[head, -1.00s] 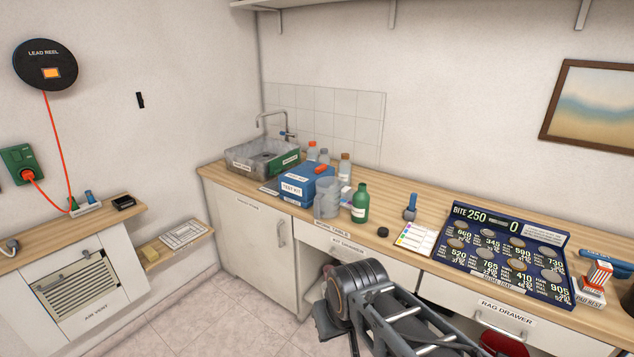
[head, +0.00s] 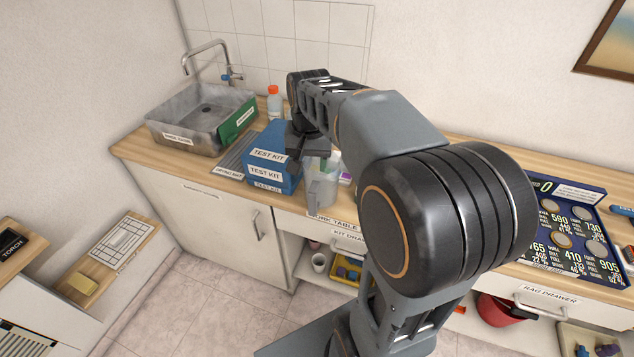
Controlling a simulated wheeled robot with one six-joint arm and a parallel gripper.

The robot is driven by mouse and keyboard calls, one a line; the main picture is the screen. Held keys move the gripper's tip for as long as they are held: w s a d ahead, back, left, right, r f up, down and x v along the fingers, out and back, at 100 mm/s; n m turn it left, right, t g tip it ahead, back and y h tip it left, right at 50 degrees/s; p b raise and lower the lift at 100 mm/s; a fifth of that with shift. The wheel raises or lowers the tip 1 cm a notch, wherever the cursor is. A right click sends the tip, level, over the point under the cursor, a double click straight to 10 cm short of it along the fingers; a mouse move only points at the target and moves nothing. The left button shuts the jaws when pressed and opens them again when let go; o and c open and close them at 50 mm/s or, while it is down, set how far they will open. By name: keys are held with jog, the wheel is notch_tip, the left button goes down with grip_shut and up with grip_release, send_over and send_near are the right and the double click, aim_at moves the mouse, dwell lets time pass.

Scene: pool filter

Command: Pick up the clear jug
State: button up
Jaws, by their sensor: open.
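The clear jug (head: 321,187) stands upright on the wooden worktop, just right of the blue test kit box (head: 266,160). It is a grey see-through vessel, partly hidden by my arm on its right. My gripper (head: 306,146) is over the worktop, above and a little left of the jug, by the box's upper right edge. It is open. Its fingertips are small and dark, and I cannot tell whether they touch the jug's rim.
A metal sink (head: 185,125) with a tap stands left of the box, and a drying mat (head: 236,157) lies between them. An orange-capped bottle (head: 274,103) stands behind the box. My arm hides the worktop's middle.

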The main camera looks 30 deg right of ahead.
jog(key=w+d+m+g, duration=0.1)
jog(key=w+d+m, duration=0.1)
jog(key=w+d, duration=0.2)
send_over(315, 183)
notch_tip(315, 183, down, 7)
jog(key=shift+s+f+p, duration=0.15)
jog(key=shift+f+p, duration=0.05)
jog(key=shift+p, duration=0.1)
jog(key=shift+f+p, duration=0.5)
jog(key=shift+f, duration=2.5)
grip_shut()
